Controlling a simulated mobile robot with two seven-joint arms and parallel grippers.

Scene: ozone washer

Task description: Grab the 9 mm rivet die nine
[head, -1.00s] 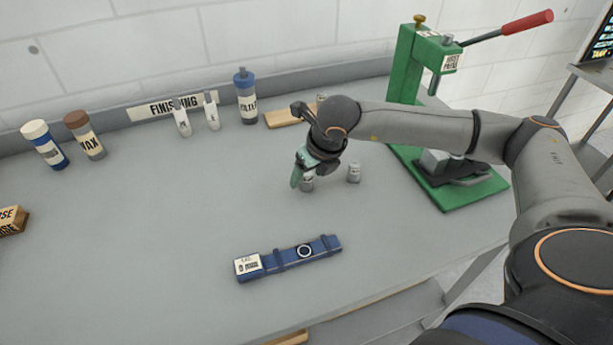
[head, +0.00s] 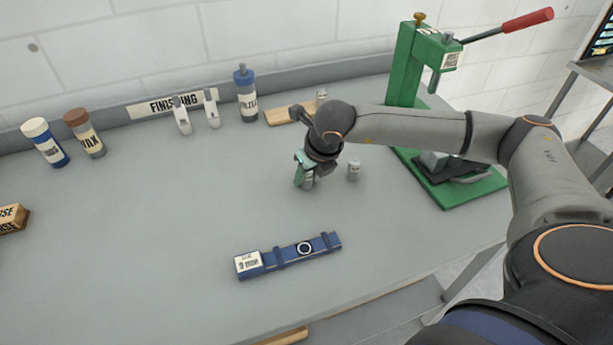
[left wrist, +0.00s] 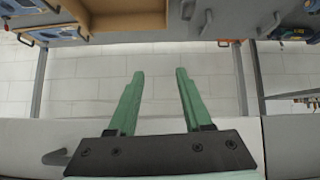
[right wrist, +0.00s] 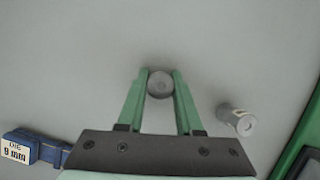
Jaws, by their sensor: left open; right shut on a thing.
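My right gripper (head: 303,180) is shut on a small grey cylindrical die (right wrist: 160,84), which stands between its fingertips at or just above the bench. The held die's label is hidden, so I cannot read its size. A second, similar grey die (head: 354,170) stands on the bench just right of it, and shows in the right wrist view (right wrist: 238,121). A blue strap-like piece (head: 290,255) lies nearer me; its white tag (right wrist: 17,151) reads "DIE 9 mm". My left gripper (left wrist: 160,72) is open and empty, away from the bench top.
A green press (head: 440,120) with a red-handled lever stands at right. A wooden block (head: 285,115) with a small grey cylinder (head: 322,95) is at the back. Several bottles line the back left beside the "FINISHING" sign (head: 172,105).

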